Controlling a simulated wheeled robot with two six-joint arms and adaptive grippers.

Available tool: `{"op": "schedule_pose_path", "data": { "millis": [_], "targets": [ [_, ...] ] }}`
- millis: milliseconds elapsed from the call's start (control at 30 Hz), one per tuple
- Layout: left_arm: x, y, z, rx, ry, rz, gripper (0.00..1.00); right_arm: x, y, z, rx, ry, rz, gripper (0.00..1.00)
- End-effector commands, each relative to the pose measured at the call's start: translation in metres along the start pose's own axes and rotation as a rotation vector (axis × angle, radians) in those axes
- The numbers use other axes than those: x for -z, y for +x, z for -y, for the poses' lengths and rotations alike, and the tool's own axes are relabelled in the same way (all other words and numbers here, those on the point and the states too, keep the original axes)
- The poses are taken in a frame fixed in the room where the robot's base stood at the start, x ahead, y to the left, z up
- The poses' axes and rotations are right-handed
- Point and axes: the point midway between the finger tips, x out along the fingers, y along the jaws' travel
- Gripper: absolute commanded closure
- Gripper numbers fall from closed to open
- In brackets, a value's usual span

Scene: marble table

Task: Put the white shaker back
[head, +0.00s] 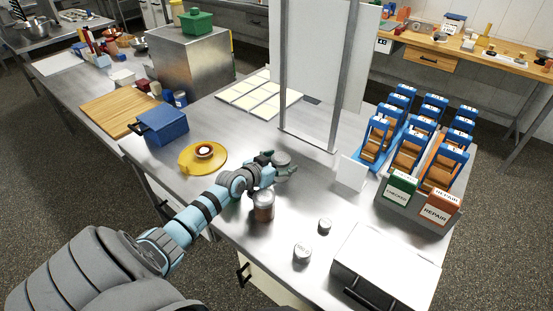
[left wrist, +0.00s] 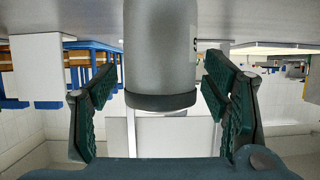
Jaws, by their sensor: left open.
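A pale grey-white cylinder, which looks like the white shaker (left wrist: 160,45), stands between the fingers of my left gripper (left wrist: 162,100) in the left wrist view. It has a dark band at the end nearer the palm. In the head view its round grey top (head: 282,158) shows at my left gripper (head: 279,165), over the middle of the metal table. The fingers are open, one on each side of the cylinder, with gaps visible in the wrist view. The lower part of the cylinder is hidden in the head view. My right gripper is not in view.
A brown jar (head: 263,208) stands just in front of my left wrist. Two small round pieces (head: 302,253) (head: 325,226) lie nearer the front. A yellow plate (head: 190,163) and blue box (head: 165,128) are left. A white card (head: 351,173) and blue-topped rack (head: 412,160) are right.

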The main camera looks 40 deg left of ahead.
Motion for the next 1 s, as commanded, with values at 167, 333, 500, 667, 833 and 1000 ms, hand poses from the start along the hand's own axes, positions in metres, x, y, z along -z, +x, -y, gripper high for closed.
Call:
{"op": "schedule_pose_path", "data": {
  "millis": [167,333,500,667,833,1000],
  "targets": [
    [0.004,-0.026,0.000,-0.001,0.004,0.004,0.31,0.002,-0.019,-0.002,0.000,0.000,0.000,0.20],
    [0.008,-0.070,0.000,-0.001,0.005,0.006,0.31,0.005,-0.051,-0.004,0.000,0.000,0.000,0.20],
    [0.047,-0.093,0.000,-0.003,0.005,-0.002,0.31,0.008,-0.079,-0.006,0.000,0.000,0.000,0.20],
    [0.071,-0.103,0.000,-0.002,0.002,-0.001,0.31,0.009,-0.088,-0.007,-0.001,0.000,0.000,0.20],
    [0.076,-0.105,0.000,-0.001,0.002,0.000,0.31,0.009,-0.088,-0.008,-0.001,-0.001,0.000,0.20],
    [0.075,-0.104,0.000,0.000,0.001,0.000,0.31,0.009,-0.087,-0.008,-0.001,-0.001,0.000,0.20]
  ]
}}
